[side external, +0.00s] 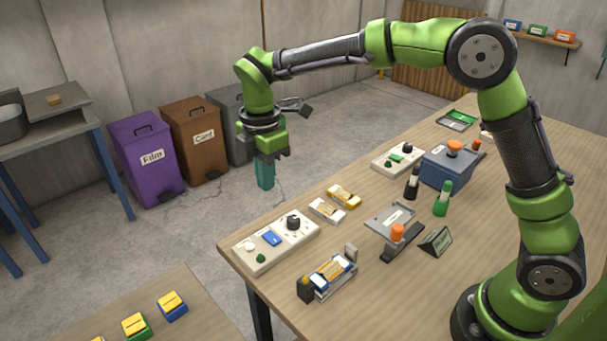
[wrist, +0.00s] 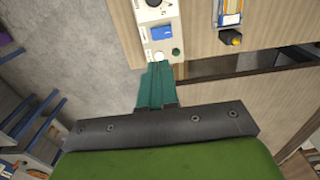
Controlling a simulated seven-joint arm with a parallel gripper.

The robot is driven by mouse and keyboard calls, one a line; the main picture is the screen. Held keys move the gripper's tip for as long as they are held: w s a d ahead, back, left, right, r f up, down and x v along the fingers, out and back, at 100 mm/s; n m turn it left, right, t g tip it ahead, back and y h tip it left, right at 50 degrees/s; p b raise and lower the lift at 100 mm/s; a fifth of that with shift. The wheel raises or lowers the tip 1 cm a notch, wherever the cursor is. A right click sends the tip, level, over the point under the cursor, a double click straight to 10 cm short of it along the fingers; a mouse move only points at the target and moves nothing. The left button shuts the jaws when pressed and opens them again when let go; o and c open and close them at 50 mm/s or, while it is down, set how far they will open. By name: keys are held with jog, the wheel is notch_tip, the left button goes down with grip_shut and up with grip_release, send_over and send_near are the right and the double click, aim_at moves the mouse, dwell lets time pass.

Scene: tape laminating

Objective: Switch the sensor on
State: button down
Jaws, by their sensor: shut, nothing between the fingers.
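A pale control panel (side external: 297,239) lies at the near left corner of the table. It carries a black dial (side external: 293,222), a blue rocker (side external: 271,238), a white button (side external: 249,246) and a green button (side external: 260,258). In the wrist view the white button (wrist: 159,56) and green button (wrist: 176,52) are just beyond my fingertips, with the blue rocker (wrist: 162,33) farther up. The panel's small labels are unreadable, and I cannot tell which part is the sensor. My gripper (side external: 265,186) points down with teal fingers shut and empty, apart from the panel and higher than it.
A second panel (side external: 385,163) with a green rocker stands farther back. Two small boxes (side external: 343,195), a battery-like holder (side external: 330,278), a grey clamp device (side external: 390,220) and a blue machine (side external: 440,170) stand on the table (side external: 320,235). Bins (side external: 150,165) stand beyond it.

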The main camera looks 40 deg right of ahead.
aim_at(274, 241)
jog(key=shift+r, duration=0.25)
jog(key=shift+s+a, duration=0.1)
jog(key=shift+s, duration=0.55)
notch_tip(274, 241, down, 14)
jog(key=shift+r, duration=0.1)
dwell(0.3)
jog(key=shift+s, duration=0.1)
